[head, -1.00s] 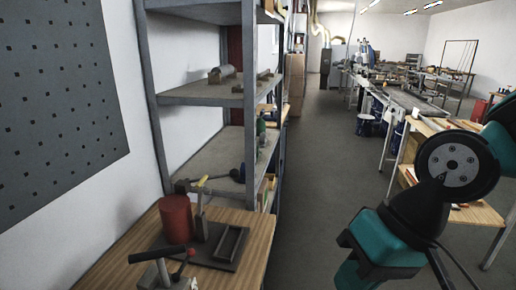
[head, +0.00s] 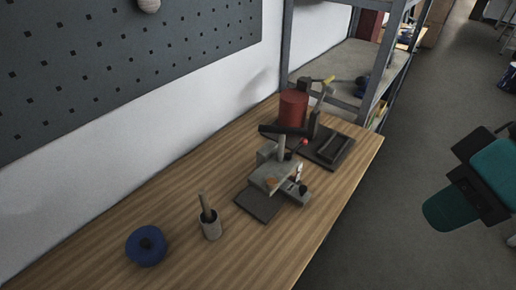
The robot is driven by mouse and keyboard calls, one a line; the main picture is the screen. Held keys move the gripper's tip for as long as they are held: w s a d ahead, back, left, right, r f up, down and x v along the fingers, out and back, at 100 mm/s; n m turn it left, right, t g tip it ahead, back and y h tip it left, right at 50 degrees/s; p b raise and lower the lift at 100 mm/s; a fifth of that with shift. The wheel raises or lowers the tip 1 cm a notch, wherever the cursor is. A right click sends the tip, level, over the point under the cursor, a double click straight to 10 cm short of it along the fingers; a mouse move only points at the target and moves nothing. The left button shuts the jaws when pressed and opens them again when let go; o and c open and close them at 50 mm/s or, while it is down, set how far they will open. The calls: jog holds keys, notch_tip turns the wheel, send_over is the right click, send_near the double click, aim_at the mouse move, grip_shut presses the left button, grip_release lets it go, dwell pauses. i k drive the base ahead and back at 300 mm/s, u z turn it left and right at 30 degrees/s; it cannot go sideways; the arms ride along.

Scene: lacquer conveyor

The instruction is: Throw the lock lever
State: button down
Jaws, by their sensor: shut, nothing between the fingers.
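A grey clamp-like device (head: 268,172) stands on a dark plate (head: 257,205) on the wooden bench, with an upright post topped by a black bar (head: 283,131). A small lever with a red knob (head: 304,141) rises beside it. A black knob (head: 303,189) sits at its front right. Behind it, a lever with a yellow handle (head: 328,80) stands by a red cylinder (head: 293,108). I cannot tell which of these is the lock lever.
A blue round knobbed object (head: 147,246) and a grey cup with a stick (head: 210,224) stand on the near bench (head: 100,262). A dark base with a framed tray (head: 335,147) lies near the right edge. Metal shelving (head: 352,58) stands behind.

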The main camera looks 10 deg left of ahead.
aim_at(303, 141)
jog(key=u, duration=3.35)
jog(key=k, duration=1.75)
jog(key=z, duration=1.6)
jog(key=i, duration=0.5)
jog(key=z, duration=0.1)
